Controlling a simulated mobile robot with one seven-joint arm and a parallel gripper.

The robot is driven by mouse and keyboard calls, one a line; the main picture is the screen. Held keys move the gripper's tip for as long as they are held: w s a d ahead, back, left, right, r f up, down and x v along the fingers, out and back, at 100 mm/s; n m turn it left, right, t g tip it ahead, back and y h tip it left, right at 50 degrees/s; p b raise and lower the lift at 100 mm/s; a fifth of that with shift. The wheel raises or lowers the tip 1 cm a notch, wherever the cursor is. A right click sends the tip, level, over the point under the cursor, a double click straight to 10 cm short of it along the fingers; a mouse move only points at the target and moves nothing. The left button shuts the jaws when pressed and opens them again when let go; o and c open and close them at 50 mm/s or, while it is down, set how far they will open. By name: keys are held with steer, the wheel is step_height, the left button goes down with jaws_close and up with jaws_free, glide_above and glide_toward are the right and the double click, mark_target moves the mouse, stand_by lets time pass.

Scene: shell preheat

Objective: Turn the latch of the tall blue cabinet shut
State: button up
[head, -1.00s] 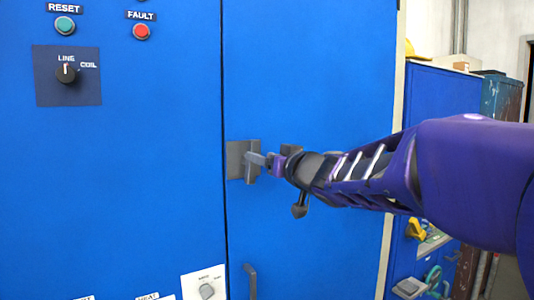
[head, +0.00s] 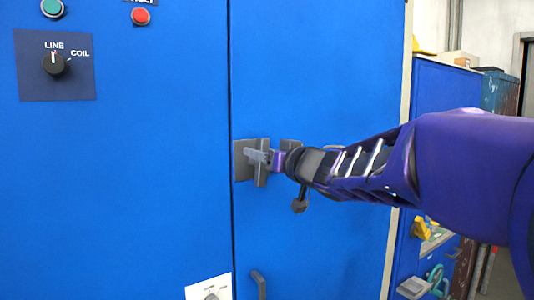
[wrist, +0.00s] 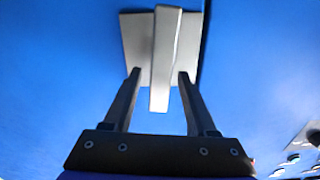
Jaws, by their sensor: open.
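The tall blue cabinet (head: 320,80) fills much of the head view. Its latch has a grey plate (head: 241,160) near the door seam and an upright grey handle (head: 261,176) in front of it. My gripper (head: 268,157) is at the latch, coming from the right, and partly covers it. In the wrist view, the handle (wrist: 160,90) stands between the two open fingers of my gripper (wrist: 158,75), with gaps on both sides. The plate (wrist: 137,30) lies behind it, across the fingertips' far side.
A curved door pull (head: 259,284) and a white dial plate (head: 208,288) are below the latch. A lower blue cabinet (head: 440,100) and cluttered shelf stand at right.

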stand_by(0.3)
jaws_close()
steer(key=shift+a+n, duration=0.1)
steer(key=shift+n, duration=0.6)
jaws_free()
steer(key=shift+s, duration=0.15)
